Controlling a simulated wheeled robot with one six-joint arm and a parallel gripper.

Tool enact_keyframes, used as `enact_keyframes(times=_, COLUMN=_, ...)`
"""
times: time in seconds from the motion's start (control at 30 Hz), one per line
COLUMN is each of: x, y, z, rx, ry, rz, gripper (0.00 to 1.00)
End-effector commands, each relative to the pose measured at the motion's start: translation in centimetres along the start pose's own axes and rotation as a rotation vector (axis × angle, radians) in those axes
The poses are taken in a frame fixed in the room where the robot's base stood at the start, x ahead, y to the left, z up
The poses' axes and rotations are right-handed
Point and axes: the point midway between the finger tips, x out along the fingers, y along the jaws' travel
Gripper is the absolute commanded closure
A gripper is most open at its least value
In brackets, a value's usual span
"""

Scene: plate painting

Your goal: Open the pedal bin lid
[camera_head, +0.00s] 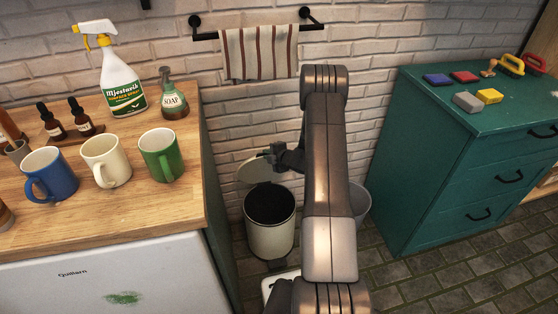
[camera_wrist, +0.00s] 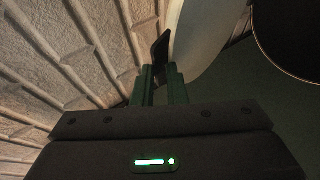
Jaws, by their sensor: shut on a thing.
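The cream pedal bin (camera_head: 270,239) stands on the floor against the brick wall, between the wooden counter and the green cabinet. Its round lid (camera_head: 252,174) is raised and tilted back towards the wall, and the dark inside of the bin shows. My gripper (camera_head: 270,155) is at the upper edge of the lid. In the wrist view, the fingers (camera_wrist: 163,72) are shut on a dark tab (camera_wrist: 160,48) at the edge of the pale lid (camera_wrist: 204,32). The dark bin mouth (camera_wrist: 295,40) shows to the right of it.
A grey bucket (camera_head: 360,203) stands behind my arm. The counter (camera_head: 150,217) on the left holds mugs and bottles. The green cabinet (camera_head: 425,165) stands on the right. A striped towel (camera_head: 259,53) hangs on a rail above the bin. Tiled floor (camera_head: 425,280) is clear at the front right.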

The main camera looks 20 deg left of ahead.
Motion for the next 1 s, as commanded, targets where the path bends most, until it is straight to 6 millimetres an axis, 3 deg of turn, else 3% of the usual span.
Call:
enact_keyframes(times=0.03, x=0.2, y=1.4, z=-0.1, rx=-0.004, ry=0.001, rz=0.005, gripper=1.0)
enact_keyframes(times=0.3, x=2.0, y=3.4, z=0.7, rx=0.01, ry=0.001, rz=-0.035, gripper=1.0)
enact_keyframes(times=1.0, x=3.8, y=4.1, z=1.6, rx=0.048, ry=-0.001, rz=-0.12, gripper=1.0)
